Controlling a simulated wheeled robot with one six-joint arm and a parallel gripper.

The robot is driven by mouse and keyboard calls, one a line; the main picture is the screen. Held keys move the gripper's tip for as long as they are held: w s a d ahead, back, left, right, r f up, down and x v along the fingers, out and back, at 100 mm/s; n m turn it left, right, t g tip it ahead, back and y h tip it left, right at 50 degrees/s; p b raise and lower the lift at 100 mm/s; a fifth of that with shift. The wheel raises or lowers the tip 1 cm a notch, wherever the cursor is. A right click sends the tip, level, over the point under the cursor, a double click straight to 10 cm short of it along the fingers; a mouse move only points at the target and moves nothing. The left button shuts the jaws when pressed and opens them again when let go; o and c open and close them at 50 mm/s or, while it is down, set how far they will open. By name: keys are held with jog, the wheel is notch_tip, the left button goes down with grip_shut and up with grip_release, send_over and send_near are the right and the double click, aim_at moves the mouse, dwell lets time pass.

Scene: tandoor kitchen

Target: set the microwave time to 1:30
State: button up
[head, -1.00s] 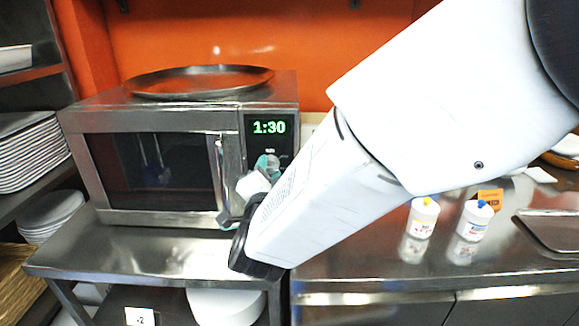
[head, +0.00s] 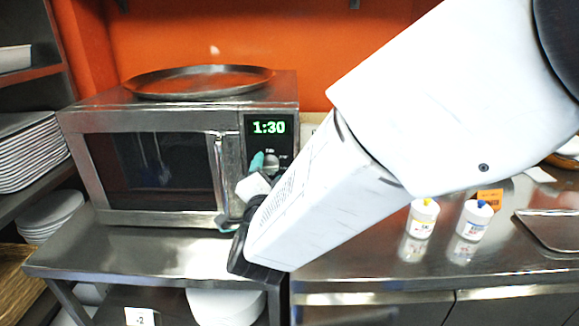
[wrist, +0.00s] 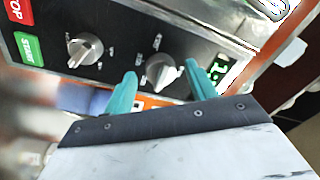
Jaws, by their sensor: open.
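The microwave (head: 160,214) stands on a steel table, its door closed. Its green display (head: 269,127) reads 1:30 in the head view. In the wrist view the panel carries two silver knobs, one nearer the display (wrist: 160,72) and another (wrist: 84,50) nearer the green start button (wrist: 28,48) and the red stop button (wrist: 20,10). My gripper (wrist: 158,84) is open, its teal fingers on either side of the knob nearer the display, apart from it as far as I can see. In the head view my arm hides the lower panel.
A round metal tray (head: 198,81) lies on top of the microwave. Two white bottles, one with a yellow-blue cap (head: 424,216) and one with a blue cap (head: 473,220), stand on the right counter. Stacked plates (head: 28,152) fill the left shelf.

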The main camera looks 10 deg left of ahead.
jog(key=v, duration=0.7)
jog(key=shift+s, duration=0.15)
